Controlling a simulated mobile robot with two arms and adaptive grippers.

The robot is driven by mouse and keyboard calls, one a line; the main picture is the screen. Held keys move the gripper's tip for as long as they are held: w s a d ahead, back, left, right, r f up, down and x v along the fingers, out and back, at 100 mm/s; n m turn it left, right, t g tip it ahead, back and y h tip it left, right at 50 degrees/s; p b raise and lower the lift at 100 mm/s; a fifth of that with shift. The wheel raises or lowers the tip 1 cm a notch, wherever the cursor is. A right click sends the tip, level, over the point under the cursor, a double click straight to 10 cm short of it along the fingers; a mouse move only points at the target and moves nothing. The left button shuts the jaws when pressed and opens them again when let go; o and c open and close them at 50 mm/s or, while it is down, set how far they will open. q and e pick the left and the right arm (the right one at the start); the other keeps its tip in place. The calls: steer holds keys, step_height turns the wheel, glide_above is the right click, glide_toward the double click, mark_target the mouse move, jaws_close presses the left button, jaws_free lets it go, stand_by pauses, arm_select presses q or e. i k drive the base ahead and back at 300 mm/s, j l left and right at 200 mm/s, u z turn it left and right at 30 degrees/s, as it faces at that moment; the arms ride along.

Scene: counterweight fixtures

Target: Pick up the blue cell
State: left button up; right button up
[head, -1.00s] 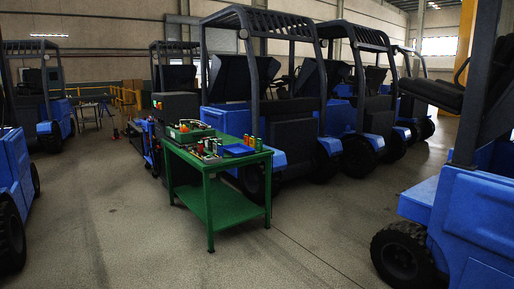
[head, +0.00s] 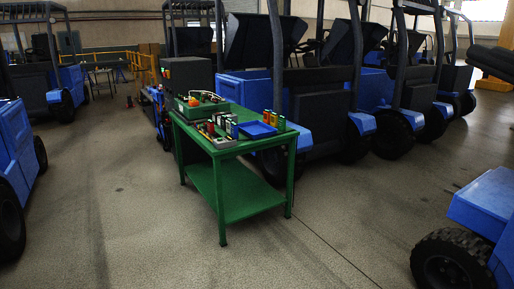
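A green table (head: 240,146) stands ahead of me, near the middle of the head view, with several small cells on its top. A small upright blue item (head: 233,129), which looks like the blue cell, stands in or beside a grey holder near the table's front edge. It is small, so I cannot tell its exact seat. A shallow blue tray (head: 257,131) lies to its right. Orange and green cells (head: 274,120) stand at the tray's right. Neither of my grippers is in view.
A green box (head: 203,104) sits at the table's back left. A dark cabinet (head: 187,75) stands behind it. Blue forklifts (head: 345,100) line the back right, and others flank both sides. The floor (head: 140,215) before the table is clear.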

mark_target(235, 133)
steer(key=i, duration=2.3)
